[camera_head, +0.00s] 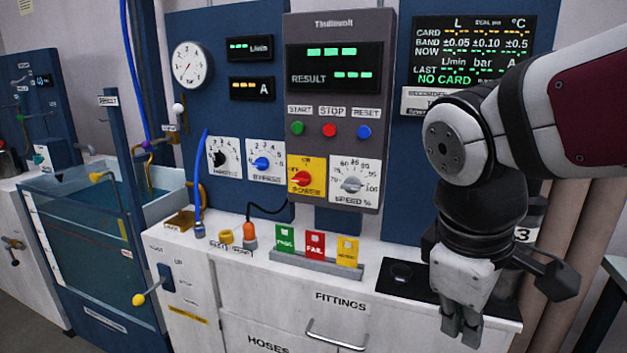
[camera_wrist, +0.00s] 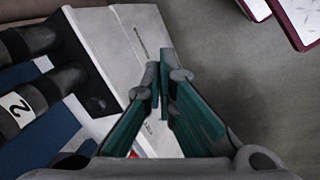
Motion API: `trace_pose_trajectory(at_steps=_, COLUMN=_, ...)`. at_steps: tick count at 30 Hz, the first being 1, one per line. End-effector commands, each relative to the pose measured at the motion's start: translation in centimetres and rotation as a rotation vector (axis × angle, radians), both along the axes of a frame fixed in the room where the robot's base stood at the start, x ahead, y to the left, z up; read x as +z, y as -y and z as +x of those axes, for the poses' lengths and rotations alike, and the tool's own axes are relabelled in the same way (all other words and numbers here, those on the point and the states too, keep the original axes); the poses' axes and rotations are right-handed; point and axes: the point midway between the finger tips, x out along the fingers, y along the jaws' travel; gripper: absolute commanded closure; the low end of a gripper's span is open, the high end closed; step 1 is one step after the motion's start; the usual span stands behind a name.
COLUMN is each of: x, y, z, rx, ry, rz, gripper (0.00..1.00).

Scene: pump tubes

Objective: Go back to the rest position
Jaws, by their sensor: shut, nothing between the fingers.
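My gripper (camera_head: 461,327) hangs pointing down at the right, in front of the right end of the white counter. It is shut and empty. In the wrist view my gripper (camera_wrist: 162,88) shows its green-padded fingers meeting at the tips, with nothing between them. My upper arm comes in from the right edge and hides part of the display board and the counter's right end.
The white counter (camera_head: 262,274) carries a rack with green, red and yellow cards (camera_head: 315,246) and a black pad (camera_head: 392,288). Behind it stands the grey control panel (camera_head: 338,112). A water tank (camera_head: 85,230) is at the left. Black pipe ends (camera_wrist: 40,95) lie left of my fingers.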

Motion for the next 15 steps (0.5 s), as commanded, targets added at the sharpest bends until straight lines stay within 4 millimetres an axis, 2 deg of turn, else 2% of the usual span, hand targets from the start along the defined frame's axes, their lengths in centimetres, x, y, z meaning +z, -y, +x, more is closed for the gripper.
trace_pose_trajectory(at_steps=1, x=0.1, y=0.8, z=-2.0, rx=-0.1, ry=0.019, rz=0.036, gripper=1.0)
trace_pose_trajectory(at_steps=3, x=-0.2, y=1.4, z=-4.4, rx=-0.234, ry=0.032, rz=0.085, gripper=1.0)
trace_pose_trajectory(at_steps=6, x=-0.7, y=1.8, z=-7.2, rx=-0.388, ry=0.046, rz=0.145, gripper=1.0)
trace_pose_trajectory(at_steps=15, x=-2.4, y=1.6, z=-12.9, rx=-0.724, ry=0.065, rz=0.295, gripper=1.0)
